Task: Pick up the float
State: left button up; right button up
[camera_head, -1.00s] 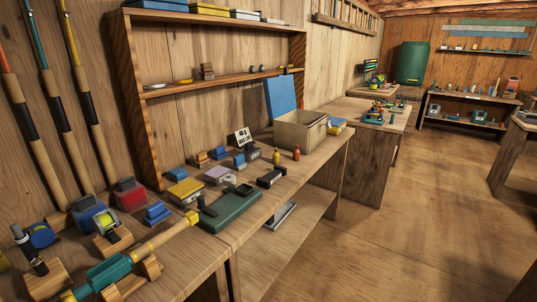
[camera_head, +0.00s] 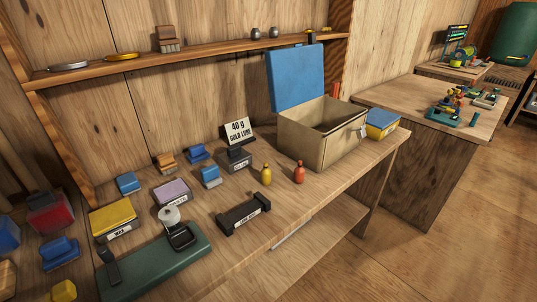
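Two small rounded objects that look like floats stand upright on the wooden bench: a yellow one (camera_head: 266,175) and a red-orange one (camera_head: 299,173). They are side by side with a small gap, in front of the open box. I cannot tell for certain which one is the float the task names. Neither of my grippers is in view.
An open beige box (camera_head: 312,148) with a raised blue lid (camera_head: 295,78) stands behind them. Floor (camera_head: 440,250) is free at right.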

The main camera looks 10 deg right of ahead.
aim_at(266, 173)
jog(key=i+l+u, duration=0.1)
jog(key=l, duration=0.25)
jog(key=i+l+u, duration=0.25)
jog(key=l, duration=0.45)
jog(key=i+l+u, duration=0.1)
jog(key=i+l, duration=0.15)
jog(key=l, duration=0.15)
jog(key=i+l+u, duration=0.1)
jog(key=l, duration=0.3)
